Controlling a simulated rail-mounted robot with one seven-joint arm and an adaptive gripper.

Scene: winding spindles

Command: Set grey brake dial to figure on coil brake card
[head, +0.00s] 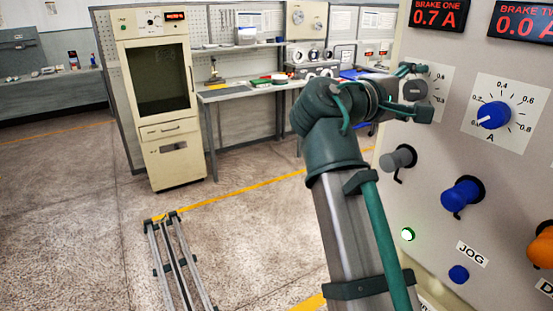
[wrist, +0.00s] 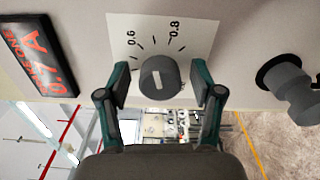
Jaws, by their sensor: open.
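The grey brake dial (head: 414,89) sits on a white scale plate on the panel at the upper right. In the wrist view the dial (wrist: 160,78) has a short pale mark on its face, and 0.6 and 0.8 show on the plate (wrist: 152,22) beyond it. My gripper (wrist: 161,82) is open, one finger on each side of the dial, with a small gap at both sides. The display BRAKE ONE (head: 437,14) reads 0.7 A. I cannot make out a coil brake card in either view.
A blue dial (head: 493,115) stands to the right under a display (head: 524,20) reading 0.0 A. Grey (head: 398,159), blue (head: 461,196) and orange (head: 541,246) spindles stick out below. A lit green button (head: 407,234) and a workbench (head: 250,88) behind also show.

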